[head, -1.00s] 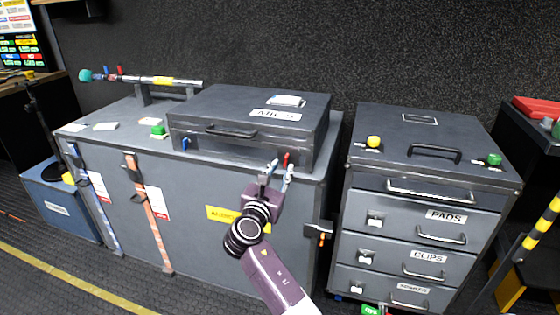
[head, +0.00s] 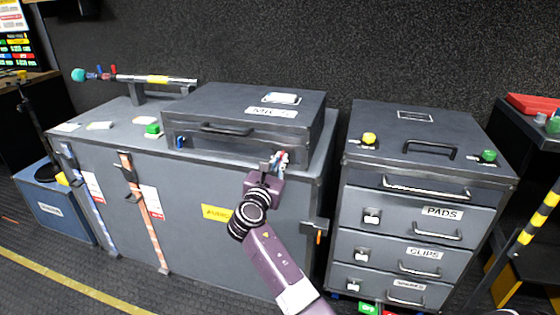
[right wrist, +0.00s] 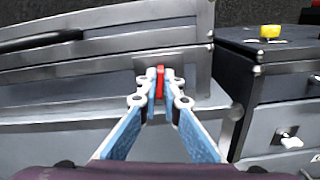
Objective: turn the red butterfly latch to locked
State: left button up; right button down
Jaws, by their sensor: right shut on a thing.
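The red butterfly latch (right wrist: 160,82) is on the front of the dark grey case labelled MICS (head: 240,112), near its right end. In the right wrist view it stands upright, as a narrow red strip between my fingertips. My right gripper (head: 278,160) is shut on it, with its blue-sided fingers on either side and partly hiding it. In the head view only a little red shows at the fingertips. A blue latch (head: 180,142) is on the left end of the same case front. My left gripper is not in view.
The MICS case lies on a large grey trunk (head: 190,200) with an orange strap (head: 146,210). A drawer cabinet (head: 428,175) with a yellow knob (head: 369,138) and a green knob (head: 488,155) stands to the right. A microphone pole (head: 150,80) lies behind left.

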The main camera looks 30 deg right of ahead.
jog(key=shift+m, duration=0.3)
pick_arm(q)
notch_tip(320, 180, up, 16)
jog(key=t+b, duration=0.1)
jog(key=b, duration=0.3)
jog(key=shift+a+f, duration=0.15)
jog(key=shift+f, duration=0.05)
pick_arm(e)
jog(key=shift+s+d+f+m, duration=0.1)
jog(key=shift+m, duration=3.85)
jog(key=shift+s+d+m, duration=0.1)
jog(key=shift+m, duration=3.85)
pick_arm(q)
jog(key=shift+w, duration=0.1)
